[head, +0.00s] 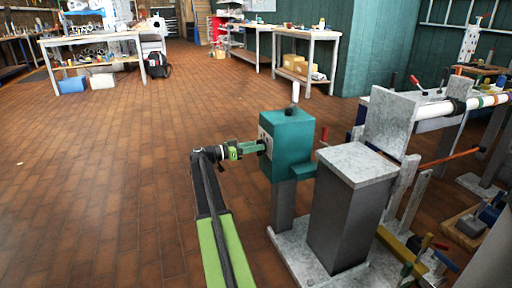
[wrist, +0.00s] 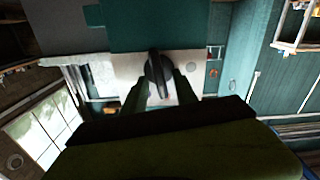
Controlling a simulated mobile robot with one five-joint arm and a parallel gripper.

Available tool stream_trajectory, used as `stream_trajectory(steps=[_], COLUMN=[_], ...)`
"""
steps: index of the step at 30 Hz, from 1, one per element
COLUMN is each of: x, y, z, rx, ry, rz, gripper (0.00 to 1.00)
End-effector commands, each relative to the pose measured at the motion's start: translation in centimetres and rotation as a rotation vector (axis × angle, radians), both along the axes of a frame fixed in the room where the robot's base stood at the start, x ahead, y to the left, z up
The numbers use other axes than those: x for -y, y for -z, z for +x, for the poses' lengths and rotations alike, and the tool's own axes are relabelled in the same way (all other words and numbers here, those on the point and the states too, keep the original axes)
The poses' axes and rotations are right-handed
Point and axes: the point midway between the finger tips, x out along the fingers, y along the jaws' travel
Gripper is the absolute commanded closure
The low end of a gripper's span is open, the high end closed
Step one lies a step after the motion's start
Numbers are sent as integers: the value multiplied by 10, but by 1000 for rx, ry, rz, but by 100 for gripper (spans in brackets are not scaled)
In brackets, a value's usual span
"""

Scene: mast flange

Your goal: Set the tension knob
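The tension knob (wrist: 158,72) is black with a narrow grip bar and sits on a pale face plate (wrist: 108,72). In the head view the plate is on the left side of a teal box (head: 290,145) on a post. My gripper (head: 262,147) reaches this plate from the left, and its tips hide most of the knob there. In the wrist view my gripper (wrist: 161,82) has one finger on each side of the knob, seemingly with small gaps. It looks open around the knob; contact is not clear.
A grey block (head: 352,210) stands close to the right of the teal box. Behind it are a pale upright plate (head: 392,122) and a white pipe (head: 462,106). Workbenches stand at the back. The brick floor (head: 110,190) to the left is clear.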

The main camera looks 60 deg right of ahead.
Motion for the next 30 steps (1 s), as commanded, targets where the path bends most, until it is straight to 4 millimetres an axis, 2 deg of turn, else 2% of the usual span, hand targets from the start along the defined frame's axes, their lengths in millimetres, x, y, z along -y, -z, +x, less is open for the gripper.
stream_trajectory(steps=[5, 12, 13, 30], x=[0, 0, 0, 1], y=[0, 0, 0, 0], z=[0, 0, 0, -1], rx=[0, 0, 0, -57], ry=[0, 1, 1, 4], rz=[0, 0, 0, 42], gripper=[67, 98, 100, 100])
